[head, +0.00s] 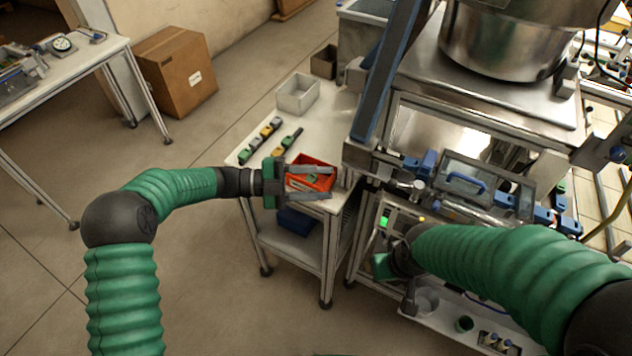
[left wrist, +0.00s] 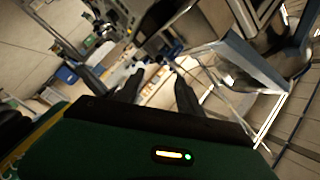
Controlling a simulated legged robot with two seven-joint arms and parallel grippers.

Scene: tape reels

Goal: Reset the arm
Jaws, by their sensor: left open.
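My left arm comes in from the left in the head view. My left gripper (head: 312,182) is open, its two grey fingers apart and pointing right, and they overlap the red bin in the picture. In the left wrist view the dark fingers (left wrist: 157,92) are spread with nothing between them. My right arm, in a green sleeve, comes in from the lower right. Its gripper (head: 385,264) points left near the machine front with the green light; its fingers cannot be made out.
A small white table (head: 262,160) holds the red bin (head: 318,160), a grey bin (head: 297,94) and rows of coloured blocks (head: 262,138). A steel machine with a bowl (head: 505,45) stands on the right.

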